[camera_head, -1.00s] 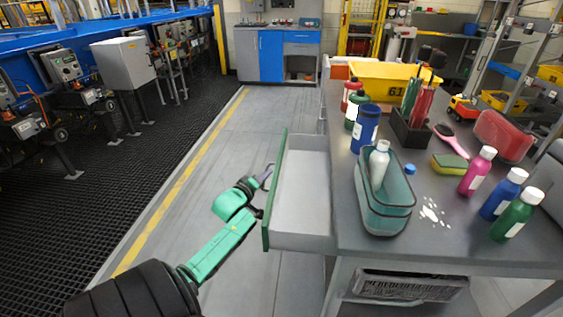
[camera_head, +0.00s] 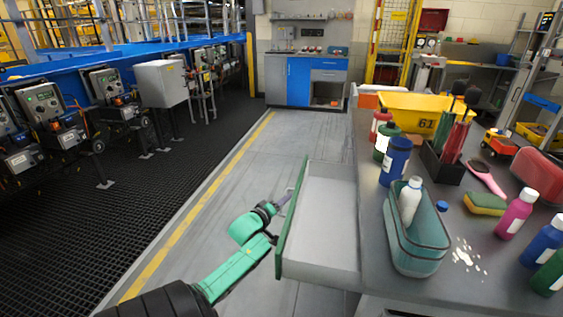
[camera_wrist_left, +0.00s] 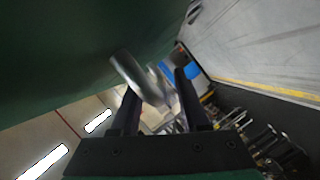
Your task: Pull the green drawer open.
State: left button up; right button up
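The green drawer's front (camera_head: 289,230) stands well out from the grey workbench, and its pale inside (camera_head: 328,215) shows empty. My left gripper (camera_head: 284,199) is at the outer side of this front, its green arm coming from the lower left. In the left wrist view, the dark green front (camera_wrist_left: 60,50) fills the upper left. The metal handle (camera_wrist_left: 135,78) reaches between the two dark fingers of my left gripper (camera_wrist_left: 158,88). The fingers are apart, with a gap showing beside the handle. My right gripper is in neither view.
The workbench (camera_head: 455,310) holds a teal bin (camera_head: 418,257) with a white bottle, several other bottles, a yellow box (camera_head: 400,108) and a sponge (camera_head: 485,204). Clear floor (camera_head: 225,215) lies left of the drawer. A blue cabinet (camera_head: 299,82) stands far back.

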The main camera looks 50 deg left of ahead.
pick_arm(q)
jog(key=p+v, duration=0.2)
jog(key=v, duration=1.2)
jog(key=shift+s, duration=0.3)
